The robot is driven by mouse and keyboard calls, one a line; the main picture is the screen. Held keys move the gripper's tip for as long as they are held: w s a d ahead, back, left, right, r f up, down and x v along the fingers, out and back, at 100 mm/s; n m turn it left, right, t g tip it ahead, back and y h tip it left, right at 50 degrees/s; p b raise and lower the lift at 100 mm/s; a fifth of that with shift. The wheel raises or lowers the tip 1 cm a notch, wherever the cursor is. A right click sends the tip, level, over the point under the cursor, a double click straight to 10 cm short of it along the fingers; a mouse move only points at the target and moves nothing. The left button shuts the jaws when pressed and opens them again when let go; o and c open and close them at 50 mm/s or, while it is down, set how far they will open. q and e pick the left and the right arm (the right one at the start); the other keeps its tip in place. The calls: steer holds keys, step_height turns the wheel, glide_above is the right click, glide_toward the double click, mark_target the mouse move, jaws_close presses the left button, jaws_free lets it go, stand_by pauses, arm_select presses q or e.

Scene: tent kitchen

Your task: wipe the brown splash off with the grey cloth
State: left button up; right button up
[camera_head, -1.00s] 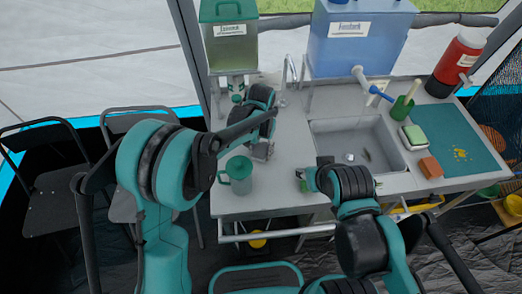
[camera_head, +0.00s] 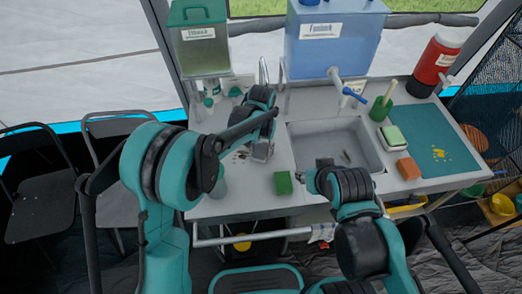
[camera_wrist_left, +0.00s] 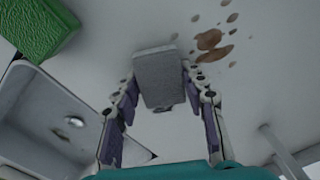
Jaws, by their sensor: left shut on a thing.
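My left gripper (camera_head: 262,152) is low over the counter, left of the sink. In the left wrist view its fingers (camera_wrist_left: 160,105) are shut on the grey cloth (camera_wrist_left: 160,72), which looks like a flat, stiff pad. The brown splash (camera_wrist_left: 210,42), several blotches, lies on the counter beside the cloth in that view. In the head view the splash (camera_head: 238,154) shows just left of the gripper, partly hidden by my arm. Whether the cloth touches the counter is unclear. My right gripper (camera_head: 312,177) is at the counter's front edge by the sink; its fingers are hard to make out.
A green block (camera_head: 283,183) sits between my grippers near the front edge. A green mug (camera_head: 219,182) is partly behind my left arm. The sink (camera_head: 335,146) opens to the right, with an orange sponge (camera_head: 408,168) beyond. Water tanks stand behind.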

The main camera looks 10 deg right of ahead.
mark_target(261, 149)
arm_select(q)
step_height(261, 149, up, 4)
steer(key=shift+r+p, duration=0.25)
steer(key=shift+p, duration=0.95)
steer(key=shift+d+r+p, duration=0.1)
steer(key=shift+r+p, duration=0.4)
steer(key=shift+r, duration=0.2)
step_height(261, 149, up, 2)
steer(key=shift+r+p, duration=0.1)
steer(key=shift+p, duration=0.6)
steer(key=shift+r, duration=0.2)
